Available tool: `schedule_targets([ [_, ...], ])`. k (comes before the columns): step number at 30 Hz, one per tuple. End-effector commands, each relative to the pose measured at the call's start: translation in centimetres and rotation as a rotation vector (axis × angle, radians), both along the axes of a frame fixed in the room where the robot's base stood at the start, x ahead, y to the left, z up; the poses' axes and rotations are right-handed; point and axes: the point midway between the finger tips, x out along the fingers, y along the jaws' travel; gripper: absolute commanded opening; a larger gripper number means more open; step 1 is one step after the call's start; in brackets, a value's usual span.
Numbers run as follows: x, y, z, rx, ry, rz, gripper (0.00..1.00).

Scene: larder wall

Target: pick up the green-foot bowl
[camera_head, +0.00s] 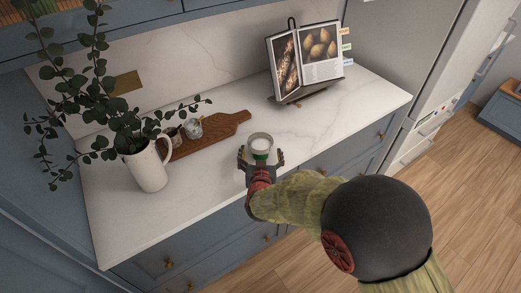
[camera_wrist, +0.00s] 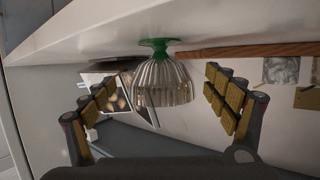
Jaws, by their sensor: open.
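The green-foot bowl (camera_head: 260,140) is clear ribbed glass on a green foot. It stands on the white counter near its front edge. In the wrist view, which looks upside down, the bowl (camera_wrist: 162,82) hangs below its green foot, between my fingers. My gripper (camera_head: 261,156) is open at the near side of the bowl. In the wrist view its padded fingers (camera_wrist: 160,90) are spread to the left and right of the bowl, with gaps on both sides. I see no contact.
A wooden board (camera_head: 213,132) lies behind and left of the bowl, with small cups (camera_head: 193,128) at its left part. A white pitcher with leafy stems (camera_head: 148,172) stands at the left. An open cookbook (camera_head: 305,60) on a stand is at the back right. Counter right of the bowl is clear.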

Motion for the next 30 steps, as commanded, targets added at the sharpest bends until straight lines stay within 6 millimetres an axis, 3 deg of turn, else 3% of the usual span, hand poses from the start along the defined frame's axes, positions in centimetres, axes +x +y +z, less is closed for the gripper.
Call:
schedule_targets([
  [7, 3.2, 0.2, -1.0, 0.0, 0.0, 0.0, 0.86],
  [16, 3.6, 0.2, -0.9, 0.0, 0.0, 0.001, 0.86],
  [30, 3.6, 0.2, -0.9, 0.0, 0.0, 0.001, 0.59],
])
